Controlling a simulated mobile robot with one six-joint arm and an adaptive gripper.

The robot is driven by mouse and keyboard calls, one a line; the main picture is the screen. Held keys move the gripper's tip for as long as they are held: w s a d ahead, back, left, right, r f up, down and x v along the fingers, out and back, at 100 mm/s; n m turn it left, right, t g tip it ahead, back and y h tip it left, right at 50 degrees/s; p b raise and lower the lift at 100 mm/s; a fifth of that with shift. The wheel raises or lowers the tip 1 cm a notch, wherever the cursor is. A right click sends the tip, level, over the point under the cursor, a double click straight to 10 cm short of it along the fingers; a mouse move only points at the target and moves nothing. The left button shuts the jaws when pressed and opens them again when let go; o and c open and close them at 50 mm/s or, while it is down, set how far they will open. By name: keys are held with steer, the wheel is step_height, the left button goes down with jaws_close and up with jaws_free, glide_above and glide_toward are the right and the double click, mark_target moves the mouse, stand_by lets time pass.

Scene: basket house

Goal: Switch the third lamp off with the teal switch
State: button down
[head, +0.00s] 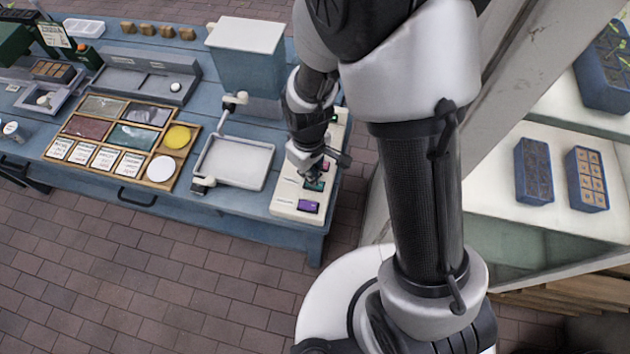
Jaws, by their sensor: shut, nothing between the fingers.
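A cream switch panel (286,201) lies along the right end of the blue table. The teal switch (316,186) is on it, just behind the purple switch (308,206) at the near end. My gripper (311,179) is shut and points down over the teal switch, partly covering it. I cannot tell whether it touches the switch. A reddish switch (325,166) shows just behind, partly hidden by my gripper. I cannot make out the third lamp or whether it is lit.
A shallow white tray (236,163) stands left of the panel, with a blue-grey bin (246,65) behind it. A wooden compartment tray (122,136) is further left. A white shelf (490,150) with blue planters is at the right. Brick floor is clear in front.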

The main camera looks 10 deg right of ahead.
steer(key=shift+f+b, duration=0.7)
steer(key=shift+f, duration=0.2)
steer(key=shift+r, duration=0.1)
stand_by(0.3)
steer(key=shift+r+p, duration=2.85)
steer(key=shift+r, duration=0.65)
steer(key=s+d+r+m+t, duration=0.1)
steer(key=d+r+m, duration=0.15)
steer(key=r, duration=0.55)
steer(key=s+d+r+m+t, duration=0.1)
steer(key=d+r, duration=0.2)
steer(key=r, duration=0.5)
steer(key=s+d+r+m+t, duration=0.2)
steer(key=s+d+r+m, duration=0.2)
steer(key=s+r, duration=0.6)
steer(key=shift+s+d+t, duration=0.3)
steer(key=shift+s+d, duration=0.4)
steer(key=shift+s, duration=0.1)
